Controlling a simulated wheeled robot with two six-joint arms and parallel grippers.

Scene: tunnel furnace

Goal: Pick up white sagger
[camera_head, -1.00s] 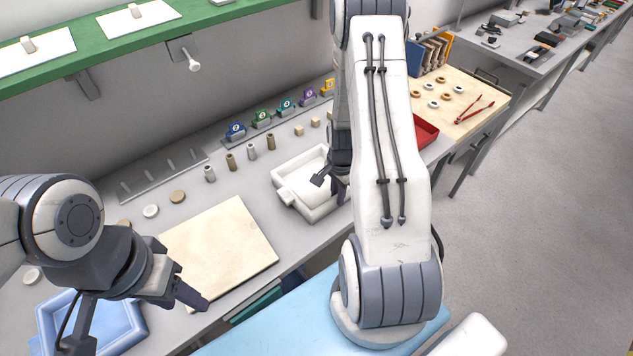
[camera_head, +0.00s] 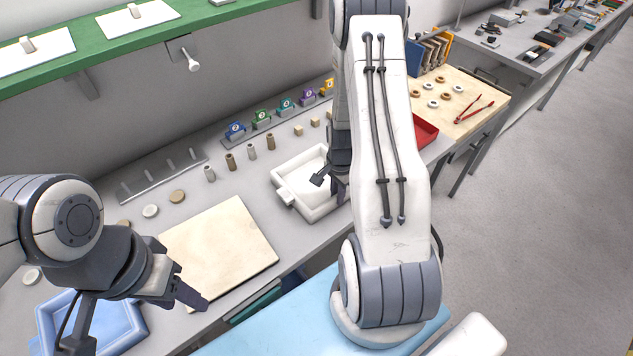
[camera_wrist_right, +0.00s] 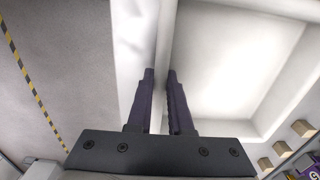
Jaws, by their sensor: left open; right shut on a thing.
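The white sagger (camera_head: 290,203) is a square, shallow open box with thick walls and a small block-like handle on its left side. It rests on the grey bench in the head view, partly hidden behind my right arm. In the right wrist view its interior (camera_wrist_right: 235,60) looks empty. My right gripper (camera_wrist_right: 160,74) is shut on the sagger's wall, with one finger on each side of it. In the head view my right gripper (camera_head: 330,185) is partly hidden by its own arm. My left gripper (camera_head: 138,326) is open and empty at the lower left, above a blue tray.
A beige board (camera_head: 220,248) lies left of the sagger. Several small cylinders and colored numbered tags (camera_head: 262,120) stand behind it. A red tray (camera_head: 425,133) and a wooden board with rings and red tongs (camera_head: 475,112) are to the right. A green shelf (camera_head: 100,45) hangs above.

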